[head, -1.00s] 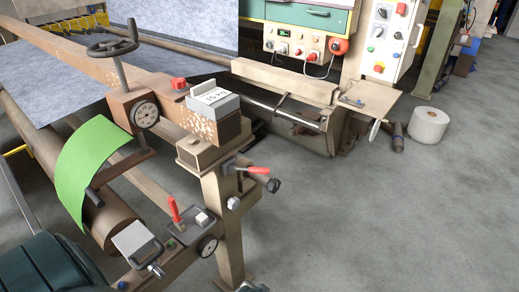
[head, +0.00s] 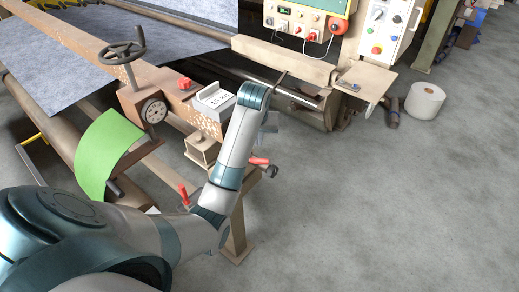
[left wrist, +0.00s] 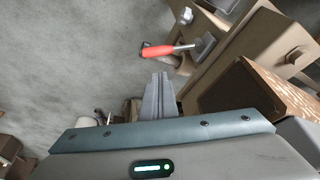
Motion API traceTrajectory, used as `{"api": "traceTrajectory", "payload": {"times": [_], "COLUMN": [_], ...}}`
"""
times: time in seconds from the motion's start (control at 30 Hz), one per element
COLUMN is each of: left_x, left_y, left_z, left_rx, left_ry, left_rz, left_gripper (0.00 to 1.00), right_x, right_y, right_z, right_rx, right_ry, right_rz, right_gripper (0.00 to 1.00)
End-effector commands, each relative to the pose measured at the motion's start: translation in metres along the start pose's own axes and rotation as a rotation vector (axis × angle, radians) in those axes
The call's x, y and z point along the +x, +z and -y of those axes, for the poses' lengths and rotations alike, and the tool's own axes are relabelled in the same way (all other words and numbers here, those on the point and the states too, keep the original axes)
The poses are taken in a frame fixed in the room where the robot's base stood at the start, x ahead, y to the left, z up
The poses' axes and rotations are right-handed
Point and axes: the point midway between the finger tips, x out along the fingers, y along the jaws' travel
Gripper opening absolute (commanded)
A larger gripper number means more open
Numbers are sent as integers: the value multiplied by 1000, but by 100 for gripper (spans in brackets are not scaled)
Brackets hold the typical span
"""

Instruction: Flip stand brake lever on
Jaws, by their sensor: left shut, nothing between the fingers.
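A lever with a red handle (head: 258,161) juts sideways from the upright post of the stand (head: 237,225). In the left wrist view the red handle (left wrist: 158,51) lies just beyond my left gripper (left wrist: 159,78), joined by a metal rod to a bracket on the beige stand. My left gripper is shut and empty, with a small visible gap between its tips and the handle. In the head view the gripper (head: 268,135) is partly hidden behind my forearm, above the lever. A second red handle (head: 184,194) stands lower left on the stand. My right gripper is not in view.
A grey weight (head: 215,100) sits on the beam near my forearm. A handwheel (head: 117,48), a dial (head: 153,111) and green felt (head: 105,150) are to the left. A white roll (head: 425,101) stands at right. The floor right of the stand is clear.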

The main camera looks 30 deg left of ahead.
Motion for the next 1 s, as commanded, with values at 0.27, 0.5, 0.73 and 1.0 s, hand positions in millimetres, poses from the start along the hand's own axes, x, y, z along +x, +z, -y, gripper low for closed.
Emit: {"api": "traceTrajectory", "payload": {"times": [0.27,0.5,0.73,1.0], "left_x": [1,12,41,80], "left_y": [0,0,1,1], "left_z": [0,0,0,0], "left_rx": [1,2,2,2], "left_ry": [0,-1,-1,0], "left_rz": [1,3,6,4], "left_gripper": [0,0,0,0], "right_x": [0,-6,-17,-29], "right_y": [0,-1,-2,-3], "right_z": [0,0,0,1], "right_rx": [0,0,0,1], "right_ry": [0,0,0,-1], "right_rz": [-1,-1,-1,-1], "right_gripper": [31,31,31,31]}}
